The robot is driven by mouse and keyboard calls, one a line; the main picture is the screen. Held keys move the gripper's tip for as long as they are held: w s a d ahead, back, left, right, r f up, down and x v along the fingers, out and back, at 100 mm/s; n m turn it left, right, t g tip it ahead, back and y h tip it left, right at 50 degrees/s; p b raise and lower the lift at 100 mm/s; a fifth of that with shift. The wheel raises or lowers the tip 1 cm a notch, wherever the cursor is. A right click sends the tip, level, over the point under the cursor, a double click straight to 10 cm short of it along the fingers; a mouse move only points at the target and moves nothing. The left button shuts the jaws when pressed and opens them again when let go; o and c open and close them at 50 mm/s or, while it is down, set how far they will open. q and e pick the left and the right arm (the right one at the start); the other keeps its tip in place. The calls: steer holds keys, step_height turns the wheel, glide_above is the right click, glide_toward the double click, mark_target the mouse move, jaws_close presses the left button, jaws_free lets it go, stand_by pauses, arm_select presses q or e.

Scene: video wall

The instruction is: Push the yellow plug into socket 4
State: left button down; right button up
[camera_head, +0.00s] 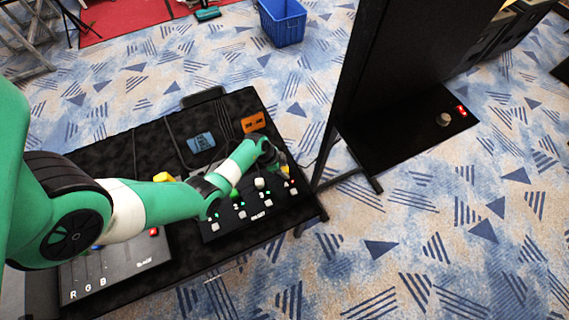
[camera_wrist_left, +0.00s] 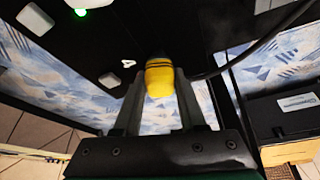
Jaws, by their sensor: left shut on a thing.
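My left gripper (camera_wrist_left: 160,105) is shut on the yellow plug (camera_wrist_left: 158,78), with one finger on each side of its body. A dark cable runs off to the right behind the plug in the left wrist view. The plug's far end meets the dark panel (camera_wrist_left: 160,35) out of sight, so I cannot tell whether it is seated. A white "4" (camera_wrist_left: 128,62) is marked on the panel just left of the plug. In the head view the left gripper (camera_head: 282,160) is over the far right of the black socket panel (camera_head: 238,225), and the plug is hard to make out. My right gripper is not in view.
The socket panel carries several white knobs (camera_head: 241,215) and green lights. An orange box (camera_head: 254,122) and a blue box (camera_head: 201,142) lie behind it on the black table. A panel marked R G B (camera_head: 125,270) is at left. A tall black screen (camera_head: 400,70) stands close at right.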

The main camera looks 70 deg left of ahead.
arm_select(q)
steer(key=shift+f, duration=0.3)
jaws_free()
stand_by(0.3)
step_height(320, 180, up, 7)
steer(key=p, duration=0.8)
steer(key=shift+r, duration=0.1)
stand_by(0.5)
